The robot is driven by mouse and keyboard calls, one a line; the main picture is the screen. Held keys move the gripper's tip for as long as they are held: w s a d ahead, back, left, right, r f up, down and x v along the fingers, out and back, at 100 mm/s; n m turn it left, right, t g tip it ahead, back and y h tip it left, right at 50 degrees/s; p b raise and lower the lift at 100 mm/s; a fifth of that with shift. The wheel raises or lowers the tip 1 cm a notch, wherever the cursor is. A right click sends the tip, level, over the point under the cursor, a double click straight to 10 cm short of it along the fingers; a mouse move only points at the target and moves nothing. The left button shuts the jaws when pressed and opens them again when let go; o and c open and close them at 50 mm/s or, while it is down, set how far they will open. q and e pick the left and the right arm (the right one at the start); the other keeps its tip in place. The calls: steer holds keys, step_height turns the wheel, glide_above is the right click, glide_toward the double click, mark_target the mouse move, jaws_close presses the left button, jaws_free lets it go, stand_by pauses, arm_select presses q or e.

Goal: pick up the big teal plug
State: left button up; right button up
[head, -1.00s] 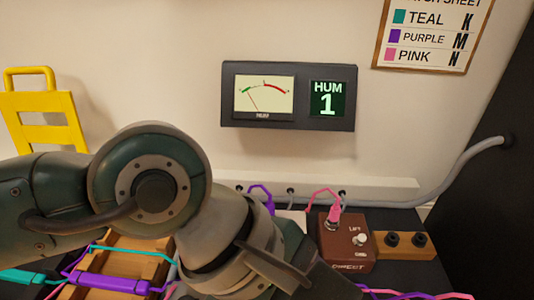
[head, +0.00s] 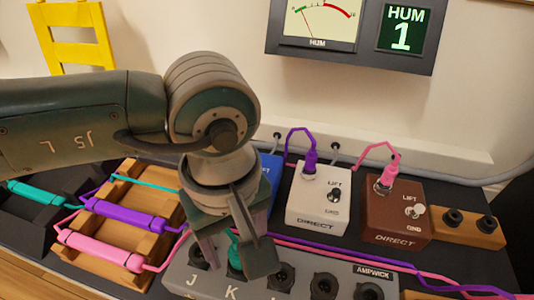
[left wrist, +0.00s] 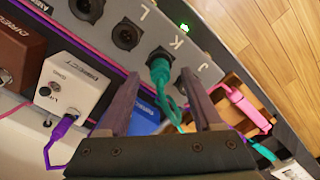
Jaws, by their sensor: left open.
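The big teal plug (left wrist: 160,70) stands in the socket by the letter K on the grey amp box (left wrist: 217,72). Its teal cord trails back between my fingers in the left wrist view. In the head view the teal plug (head: 234,247) shows only in part behind my gripper. My left gripper (left wrist: 158,82) is open, with one finger on either side of the plug; it also shows in the head view (head: 234,258), low over the box. I cannot tell whether the fingers touch the plug. My right gripper is in no view.
A white box (head: 318,205) and a brown box (head: 398,212) with purple and pink plugs stand behind the grey box. A blue box (head: 268,175) is partly hidden. Purple and pink cable cylinders (head: 125,215) lie on a wooden rack at left. A meter reads HUM 1.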

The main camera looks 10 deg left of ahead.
arm_select(q)
step_height(320, 180, down, 3)
steer(key=shift+s+r+b, duration=0.1)
steer(key=shift+r+b, duration=0.05)
steer(key=shift+b, duration=0.4)
steer(key=shift+r, duration=0.15)
steer(key=shift+c, duration=0.3)
jaws_close()
